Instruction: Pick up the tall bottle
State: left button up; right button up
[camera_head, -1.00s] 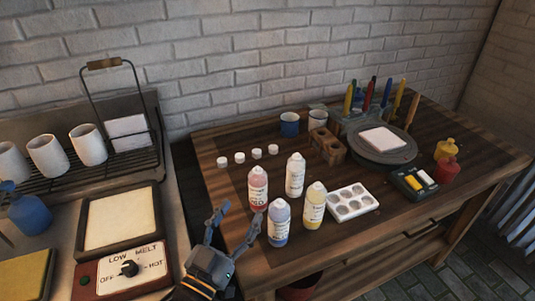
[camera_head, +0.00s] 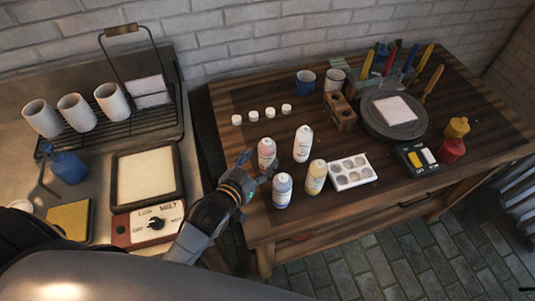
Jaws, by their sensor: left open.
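Several paint bottles stand upright on the wooden table: a pink-red one (camera_head: 267,150), a white one (camera_head: 302,143), a blue one (camera_head: 282,191) and a yellow one (camera_head: 316,177). They look close in height; the white one stands farthest back. My left gripper (camera_head: 257,169) is open, its fingers at the near left side of the pink-red bottle, overlapping its lower part in the picture. I cannot tell whether they touch it. My right gripper is not in view.
A white paint palette (camera_head: 352,171) lies right of the bottles. Several white caps (camera_head: 270,113) and two mugs (camera_head: 306,82) stand behind. A hot plate (camera_head: 147,178) is at left.

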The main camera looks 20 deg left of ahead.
pick_arm(q)
jog(key=p+x, duration=0.1)
jog(key=x, duration=0.8)
jog(key=shift+a, duration=0.1)
jog(key=shift+s, duration=0.1)
jog(key=shift+c, duration=0.5)
jog(key=c, duration=0.6)
